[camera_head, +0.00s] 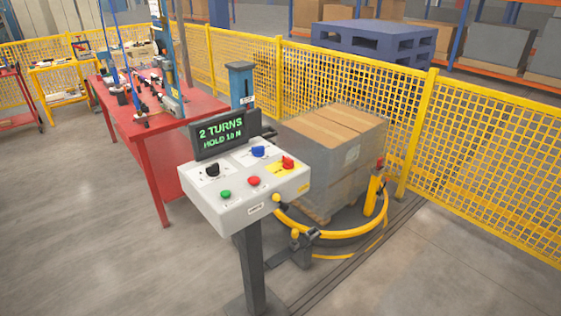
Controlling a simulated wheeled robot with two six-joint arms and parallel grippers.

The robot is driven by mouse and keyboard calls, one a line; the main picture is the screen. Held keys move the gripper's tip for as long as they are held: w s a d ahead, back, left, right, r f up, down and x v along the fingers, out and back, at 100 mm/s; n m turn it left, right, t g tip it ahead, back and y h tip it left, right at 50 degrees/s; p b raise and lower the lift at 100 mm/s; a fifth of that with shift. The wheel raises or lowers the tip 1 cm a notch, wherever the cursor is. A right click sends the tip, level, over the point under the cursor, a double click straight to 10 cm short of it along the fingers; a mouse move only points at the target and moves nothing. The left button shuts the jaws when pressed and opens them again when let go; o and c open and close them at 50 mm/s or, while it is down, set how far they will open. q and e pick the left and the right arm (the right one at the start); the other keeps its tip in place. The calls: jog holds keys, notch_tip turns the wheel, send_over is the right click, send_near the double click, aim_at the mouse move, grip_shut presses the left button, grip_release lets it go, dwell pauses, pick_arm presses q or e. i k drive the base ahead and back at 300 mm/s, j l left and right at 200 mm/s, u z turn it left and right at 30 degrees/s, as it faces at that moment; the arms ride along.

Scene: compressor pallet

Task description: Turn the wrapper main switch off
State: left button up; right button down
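The wrapper control box (245,208) is a white sloped panel on a dark post in the middle of the view. A red rotary handle on a yellow plate (288,162) sits at its upper right and looks like the main switch; its labels are too small to read, and I cannot tell its position. The panel also has a black knob (212,169), a blue knob (258,151), a green button (226,194) and a red button (254,181). The lit display (221,134) above reads "2 TURNS" with a "HOLD" line below. Neither of my grippers is in view.
Behind the panel, wrapped boxes (335,150) stand on a pallet, with a yellow curved guard rail (335,234) around the front. A yellow mesh fence (480,150) runs behind. A red workbench (160,122) stands at left. The floor at front left and front right is clear.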

aim_at(289, 164)
jog(key=i+l+u, duration=0.1)
jog(key=u, duration=0.6)
jog(key=i+l+u, duration=0.25)
jog(key=l, duration=0.75)
jog(key=k+l+u, duration=0.1)
jog(key=l+u, duration=0.2)
jog(key=l, duration=0.65)
